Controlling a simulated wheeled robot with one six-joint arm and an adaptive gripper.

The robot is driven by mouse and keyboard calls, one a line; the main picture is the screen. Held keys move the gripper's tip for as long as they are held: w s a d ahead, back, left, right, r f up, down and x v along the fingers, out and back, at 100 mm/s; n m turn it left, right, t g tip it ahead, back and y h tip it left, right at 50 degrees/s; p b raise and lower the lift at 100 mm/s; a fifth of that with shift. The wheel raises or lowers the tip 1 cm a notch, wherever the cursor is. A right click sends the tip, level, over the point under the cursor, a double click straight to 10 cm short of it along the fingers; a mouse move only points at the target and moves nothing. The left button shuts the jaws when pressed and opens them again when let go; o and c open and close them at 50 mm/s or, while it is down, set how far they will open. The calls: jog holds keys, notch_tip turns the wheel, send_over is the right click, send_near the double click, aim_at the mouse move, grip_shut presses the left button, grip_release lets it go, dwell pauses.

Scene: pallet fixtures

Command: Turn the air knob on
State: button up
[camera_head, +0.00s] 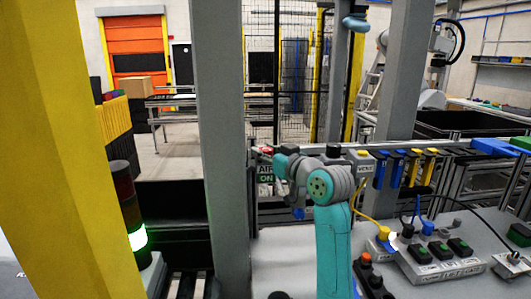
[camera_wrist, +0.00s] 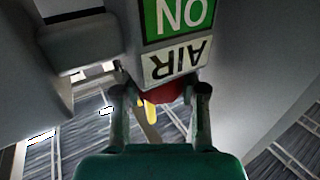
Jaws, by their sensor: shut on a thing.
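The air knob is red and sits at the edge of a grey box, beside an "AIR" label and a green "ON" label. In the wrist view the labels (camera_wrist: 178,40) are upside down and the red air knob (camera_wrist: 172,93) shows between my fingertips, with a yellow part sticking out from it. My gripper (camera_wrist: 160,93) is shut on the knob, one finger on each side. In the head view the AIR ON box (camera_head: 265,174) stands just left of my gripper, and the red knob shows on top of it. My wrist partly hides the box.
A grey post (camera_head: 222,150) stands close to the left. A signal tower (camera_head: 129,205) is lit green. On the right, a socket box (camera_head: 435,262) with cables lies on the grey bench, and blue and yellow connectors (camera_head: 405,168) hang along a rail.

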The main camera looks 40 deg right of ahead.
dwell(0.3)
jog(key=o, duration=1.2)
jog(key=shift+c, duration=0.2)
jog(key=s, duration=1.2)
jog(key=shift+a, duration=0.35)
